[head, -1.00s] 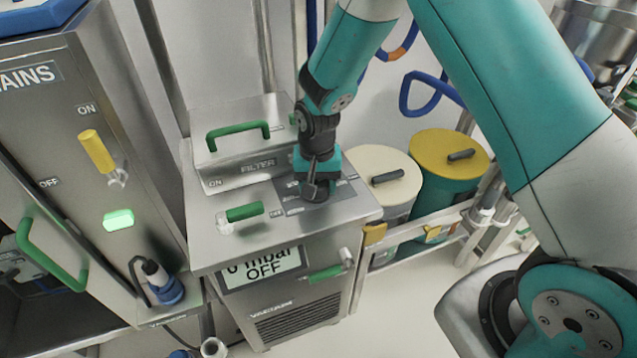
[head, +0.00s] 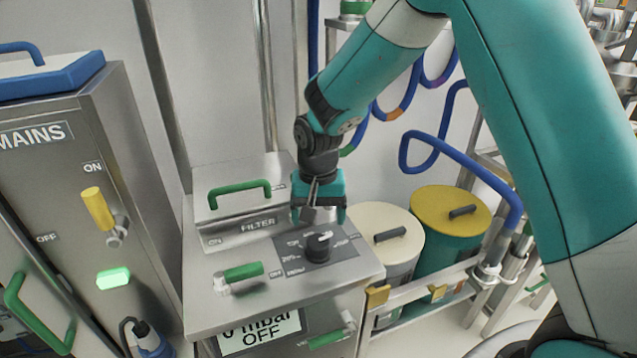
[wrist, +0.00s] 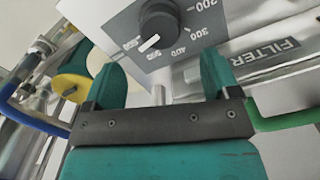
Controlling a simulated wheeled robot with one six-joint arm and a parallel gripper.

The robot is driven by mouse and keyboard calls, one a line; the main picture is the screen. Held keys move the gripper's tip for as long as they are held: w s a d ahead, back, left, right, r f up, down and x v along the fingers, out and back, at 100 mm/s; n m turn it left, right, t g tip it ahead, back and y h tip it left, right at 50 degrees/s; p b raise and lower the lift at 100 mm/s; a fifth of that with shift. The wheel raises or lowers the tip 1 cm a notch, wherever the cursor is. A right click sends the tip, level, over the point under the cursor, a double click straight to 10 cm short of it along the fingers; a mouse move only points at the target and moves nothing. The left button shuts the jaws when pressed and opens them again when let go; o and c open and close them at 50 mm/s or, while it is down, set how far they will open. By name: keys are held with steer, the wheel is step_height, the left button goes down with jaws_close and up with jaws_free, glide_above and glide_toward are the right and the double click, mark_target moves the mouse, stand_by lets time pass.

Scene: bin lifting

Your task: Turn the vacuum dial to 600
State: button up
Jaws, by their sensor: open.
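The vacuum dial (head: 318,247) is a black round knob with a white pointer line on the grey panel (head: 291,243) of the steel vacuum unit. My gripper (head: 319,212) is just above and behind the dial, open and empty. Its two fingers (wrist: 160,72) stand wide apart in the wrist view, clear of the knob. The display (head: 262,331) reads 0 mbar OFF, its top partly cut.
A green-handled lever (head: 243,272) lies left of the dial. Behind it is the filter box (head: 240,205) with a green handle. The mains cabinet (head: 60,190) stands left. White (head: 385,225) and yellow-lidded (head: 455,210) drums stand right.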

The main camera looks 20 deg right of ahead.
mark_target(319, 241)
step_height(319, 241, up, 9)
stand_by(0.5)
steer(key=s+a+r+n+y, duration=0.2)
steer(key=s+n, duration=0.3)
steer(key=s, duration=0.7)
steer(key=s+a+r+n+y, duration=0.2)
steer(key=s+r+n, duration=0.2)
steer(key=s, duration=0.9)
steer(key=shift+a+n, duration=0.2)
steer(key=shift+n, duration=0.8)
steer(key=shift+w, duration=0.1)
